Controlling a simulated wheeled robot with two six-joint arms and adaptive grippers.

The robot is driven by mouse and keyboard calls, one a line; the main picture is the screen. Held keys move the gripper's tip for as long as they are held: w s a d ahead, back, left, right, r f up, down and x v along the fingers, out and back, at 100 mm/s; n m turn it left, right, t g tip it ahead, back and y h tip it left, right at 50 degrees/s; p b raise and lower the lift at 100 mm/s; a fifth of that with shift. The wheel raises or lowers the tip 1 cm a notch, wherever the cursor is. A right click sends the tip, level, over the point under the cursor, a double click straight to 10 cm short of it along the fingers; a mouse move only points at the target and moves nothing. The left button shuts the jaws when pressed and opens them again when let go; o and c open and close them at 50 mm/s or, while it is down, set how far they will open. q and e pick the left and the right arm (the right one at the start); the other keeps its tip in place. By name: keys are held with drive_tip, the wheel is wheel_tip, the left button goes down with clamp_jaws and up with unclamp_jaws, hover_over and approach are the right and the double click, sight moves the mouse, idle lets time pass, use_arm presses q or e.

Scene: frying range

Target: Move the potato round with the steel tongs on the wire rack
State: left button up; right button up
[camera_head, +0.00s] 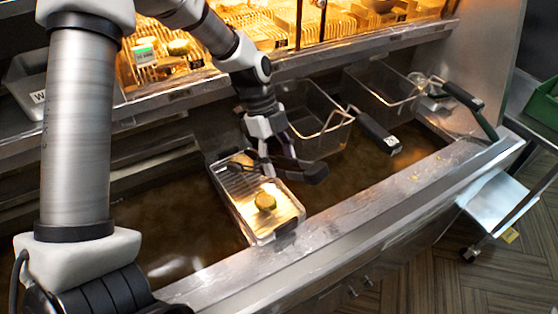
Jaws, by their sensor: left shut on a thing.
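My left gripper (275,170) is above the far half of the rack, just behind the potato round. It is shut on a thin piece that I take to be the steel tongs; its dark fingers hide most of them. I cannot tell whether the tongs touch the potato round. My right gripper is not in view.
Dark oil vats lie on both sides of the rack. Two wire fry baskets (318,128) with black handles (375,130) stand at the back right. A steel front ledge (350,222) runs along the vats. A lit food display (270,30) is at the back.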

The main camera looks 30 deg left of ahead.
use_arm(q)
wheel_tip(320, 180, up, 8)
drive_tip(key=p, duration=0.5)
drive_tip(key=shift+f, duration=0.15)
